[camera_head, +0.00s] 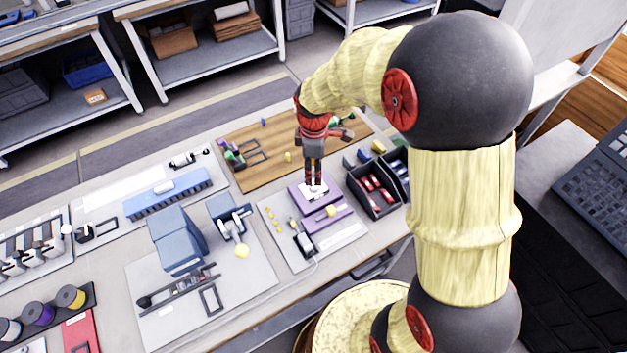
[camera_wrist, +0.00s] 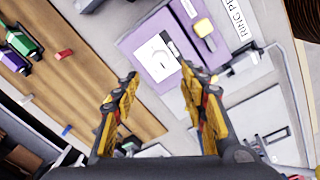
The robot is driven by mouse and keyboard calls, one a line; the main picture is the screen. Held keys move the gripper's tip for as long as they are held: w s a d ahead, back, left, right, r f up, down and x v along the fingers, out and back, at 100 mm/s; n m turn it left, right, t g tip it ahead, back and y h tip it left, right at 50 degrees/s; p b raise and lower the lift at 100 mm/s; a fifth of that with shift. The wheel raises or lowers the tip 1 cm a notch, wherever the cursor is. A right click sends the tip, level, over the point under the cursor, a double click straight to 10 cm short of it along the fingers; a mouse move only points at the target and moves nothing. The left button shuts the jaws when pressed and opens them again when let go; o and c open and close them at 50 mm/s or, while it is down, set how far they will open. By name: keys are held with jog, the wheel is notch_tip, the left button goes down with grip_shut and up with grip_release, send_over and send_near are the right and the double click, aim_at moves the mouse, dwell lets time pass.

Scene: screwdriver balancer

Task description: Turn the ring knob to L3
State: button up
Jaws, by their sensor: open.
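A purple fixture (camera_head: 325,222) stands on a light board on the bench, and it fills the upper middle of the wrist view (camera_wrist: 141,32). On it is a white square plate (camera_wrist: 153,56) with small dark marks; I cannot make out a ring knob or read an L3 mark. A yellow piece (camera_wrist: 204,27) sits on the purple fixture beside the plate. My gripper (camera_head: 314,187) points down over the plate. In the wrist view my gripper (camera_wrist: 158,78) is open, with its fingers apart and nothing between them; one fingertip overlaps the plate's edge in the picture. I cannot tell whether they touch.
A dark bin (camera_head: 375,193) with red items stands right of the fixture. A wooden board (camera_head: 262,178) with small coloured parts lies behind. A blue-grey block (camera_head: 176,240) stands to the left. Small yellow pieces (camera_head: 273,222) lie left of the fixture.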

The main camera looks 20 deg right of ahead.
aim_at(315, 187)
notch_tip(315, 187, down, 8)
jog(key=shift+w+d+r+b, duration=0.1)
jog(key=shift+w+b, duration=0.05)
jog(key=shift+b, duration=0.9)
jog(key=c, duration=0.3)
jog(key=c, duration=0.8)
grip_shut()
